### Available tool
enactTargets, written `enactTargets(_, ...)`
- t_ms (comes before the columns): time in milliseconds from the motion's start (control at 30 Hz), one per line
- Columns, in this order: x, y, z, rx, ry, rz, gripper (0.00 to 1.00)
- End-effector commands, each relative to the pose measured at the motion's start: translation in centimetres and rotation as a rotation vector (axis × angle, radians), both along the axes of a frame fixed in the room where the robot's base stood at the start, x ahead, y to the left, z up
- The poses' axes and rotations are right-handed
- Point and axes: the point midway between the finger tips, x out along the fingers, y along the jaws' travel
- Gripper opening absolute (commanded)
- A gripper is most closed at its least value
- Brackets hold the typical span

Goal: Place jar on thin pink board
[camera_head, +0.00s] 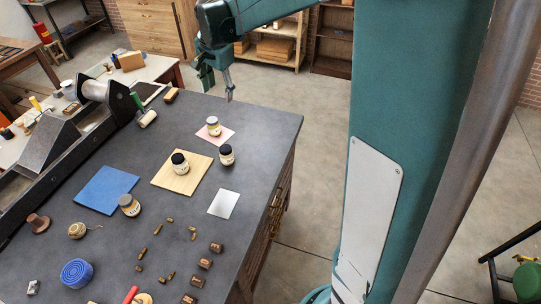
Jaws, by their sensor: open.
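A thin pink board (228,136) lies flat on the dark table. A jar with a pale lid (213,127) stands upright on it. A black-lidded jar (226,155) stands on the bare tabletop just in front of the pink board. Another dark-lidded jar (180,163) stands on a light wooden board (172,183). A grey-lidded jar (129,205) stands at the right edge of a blue board (100,190); I cannot tell if it touches the board. My gripper (218,88) is open and empty, above the table's far edge, behind the pink board.
A light grey plate (224,203) lies near the table's right edge. A large press (75,125) runs along the left side. A roller (146,118) lies beside it. Small brass and wooden pieces (205,263) and a blue round container (77,272) occupy the front.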

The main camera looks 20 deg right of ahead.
Motion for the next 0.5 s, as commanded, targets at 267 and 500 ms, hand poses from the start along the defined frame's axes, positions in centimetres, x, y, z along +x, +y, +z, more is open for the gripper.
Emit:
enactTargets(267,-5.1,-0.5,3.0,-0.029,-0.052,0.124,0.52)
enactTargets(500,-9.5,-0.8,4.9,-0.060,-0.097,0.232,0.52)
